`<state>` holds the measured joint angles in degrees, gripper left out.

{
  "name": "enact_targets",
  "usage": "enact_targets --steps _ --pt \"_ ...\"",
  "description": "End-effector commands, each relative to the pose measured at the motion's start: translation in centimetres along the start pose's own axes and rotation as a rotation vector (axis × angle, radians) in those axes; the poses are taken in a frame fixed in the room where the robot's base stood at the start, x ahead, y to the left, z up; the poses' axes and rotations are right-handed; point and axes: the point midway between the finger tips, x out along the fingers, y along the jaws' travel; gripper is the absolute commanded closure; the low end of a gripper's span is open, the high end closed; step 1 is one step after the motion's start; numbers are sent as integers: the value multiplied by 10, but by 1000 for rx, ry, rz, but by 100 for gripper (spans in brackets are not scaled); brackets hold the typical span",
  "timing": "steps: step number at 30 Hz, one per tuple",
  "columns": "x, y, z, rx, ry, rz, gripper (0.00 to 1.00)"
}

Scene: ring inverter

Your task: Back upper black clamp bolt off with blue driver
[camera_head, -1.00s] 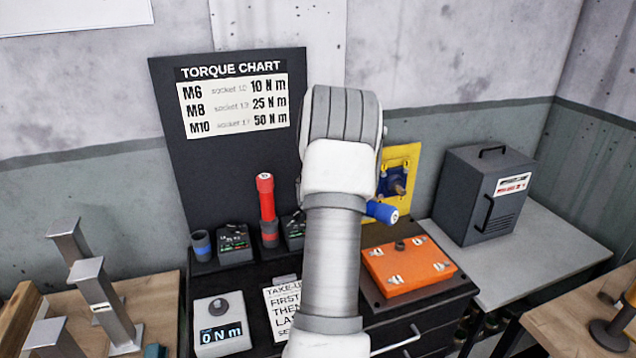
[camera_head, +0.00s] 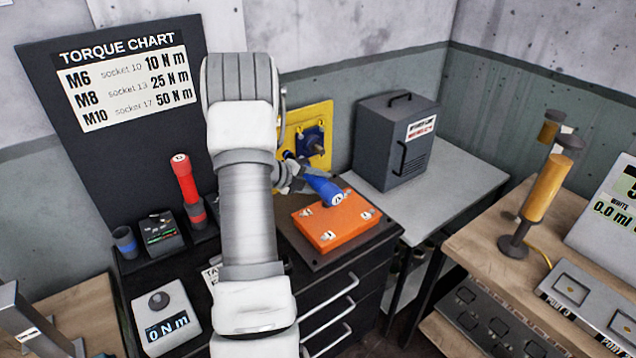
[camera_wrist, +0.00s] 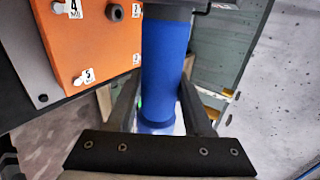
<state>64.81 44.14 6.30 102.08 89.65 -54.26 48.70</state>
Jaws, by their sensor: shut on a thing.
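The blue driver (camera_head: 325,190) is in my gripper (camera_head: 292,178), which is mostly hidden by my arm in the head view. The driver is tilted, its labelled end toward the camera, in front of or above the orange block (camera_head: 322,231). In the wrist view the blue driver (camera_wrist: 165,70) runs between both fingers of my gripper (camera_wrist: 160,105), beside the orange block (camera_wrist: 92,48). A yellow plate (camera_head: 322,115) with a blue part (camera_head: 307,140) at its centre stands behind the driver. I cannot make out the upper black clamp bolt for sure.
A red driver (camera_head: 185,180) stands at the left near a torque display (camera_head: 166,318). A dark grey cabinet (camera_head: 395,140) stands on the grey table right of the plate. At the far right is a wooden bench (camera_head: 480,255) with a brass-coloured post (camera_head: 543,190).

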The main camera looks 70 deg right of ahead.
Motion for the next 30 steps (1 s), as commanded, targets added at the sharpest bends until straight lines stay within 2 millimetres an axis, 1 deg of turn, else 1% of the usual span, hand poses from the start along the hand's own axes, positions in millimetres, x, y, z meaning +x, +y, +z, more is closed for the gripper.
enact_targets --steps 1,19,21,30 --pt "-1 -3 5 2 -3 -4 100" --pt "-2 -2 57 2 -4 -4 100" --pt "-2 -2 61 3 -3 -3 100" --pt "-1 -2 60 2 -3 -4 100"
